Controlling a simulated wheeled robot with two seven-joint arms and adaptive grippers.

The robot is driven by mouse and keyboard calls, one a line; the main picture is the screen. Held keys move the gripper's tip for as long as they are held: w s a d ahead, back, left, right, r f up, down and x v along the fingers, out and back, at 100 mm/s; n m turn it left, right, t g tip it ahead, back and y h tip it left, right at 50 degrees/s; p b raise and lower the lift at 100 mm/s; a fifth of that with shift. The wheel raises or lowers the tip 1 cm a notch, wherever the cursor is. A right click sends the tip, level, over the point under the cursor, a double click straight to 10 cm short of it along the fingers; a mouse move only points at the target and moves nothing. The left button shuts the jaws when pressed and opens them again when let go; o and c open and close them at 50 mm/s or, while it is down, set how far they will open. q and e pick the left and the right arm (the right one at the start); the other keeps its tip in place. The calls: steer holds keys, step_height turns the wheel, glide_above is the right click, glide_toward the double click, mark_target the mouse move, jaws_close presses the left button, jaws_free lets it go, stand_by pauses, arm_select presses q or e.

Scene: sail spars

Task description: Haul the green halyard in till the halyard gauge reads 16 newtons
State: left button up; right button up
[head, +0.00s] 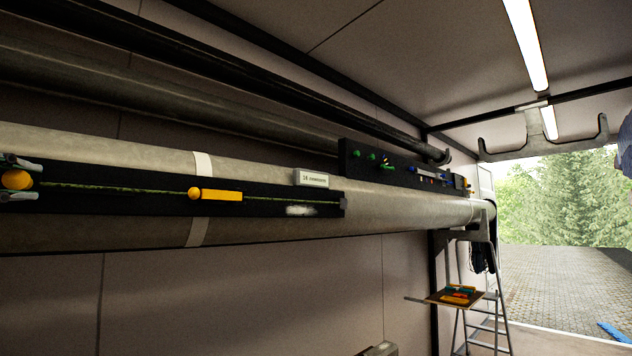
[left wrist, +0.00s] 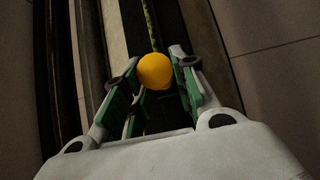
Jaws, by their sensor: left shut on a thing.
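The green halyard (head: 120,188) runs along a black board (head: 100,207) fixed to the big pale spar. An orange ball (head: 17,179) is at its left end. My left gripper (head: 17,180) is at the left picture edge, shut on this ball. In the left wrist view the ball (left wrist: 155,71) sits between the green-padded fingers, with the halyard (left wrist: 150,22) leading away beyond it. A yellow-orange gauge body (head: 221,195) with a round orange end lies along the line. A small white label (head: 312,178) stands above the board; its small text is not surely readable. My right gripper is not seen.
A second black board (head: 400,168) with green, blue and other small fittings is farther right on the spar (head: 420,205). A stepladder (head: 478,320) with a tray of coloured items (head: 458,295) stands below the spar's far end. Dark spars lie above, along the wall.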

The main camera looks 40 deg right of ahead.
arm_select(q)
steer(key=shift+w+f, duration=0.1)
steer(key=shift+f, duration=0.25)
stand_by(0.3)
steer(key=o, duration=1)
steer(key=shift+a+r, duration=0.15)
steer(key=shift+a, duration=0.1)
steer(key=shift+d+r, duration=0.1)
steer(key=shift+v, duration=6.1)
